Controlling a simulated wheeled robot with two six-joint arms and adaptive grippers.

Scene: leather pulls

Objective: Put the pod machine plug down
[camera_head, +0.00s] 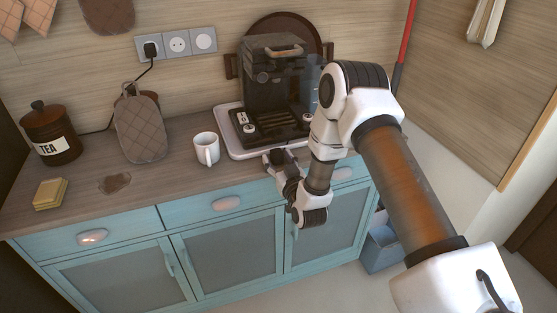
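The pod machine (272,85) is dark and stands on a white tray (234,146) on the counter. A black plug (151,50) sits in the left one of the wall sockets. Its cord runs down behind a quilted mitt, and I cannot tell which appliance it belongs to. No other plug shows. My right gripper (277,161) is low at the front edge of the tray, below the machine. Its fingers are small and dark, so I cannot tell whether they are open or hold anything. My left gripper is not in view.
A white mug (207,149) stands left of the tray. The quilted mitt (140,128), a tea canister (50,134), a yellow sponge (50,194) and a brown stain (115,183) are further left. Blue cabinets (130,275) are below. The counter's front left is mostly free.

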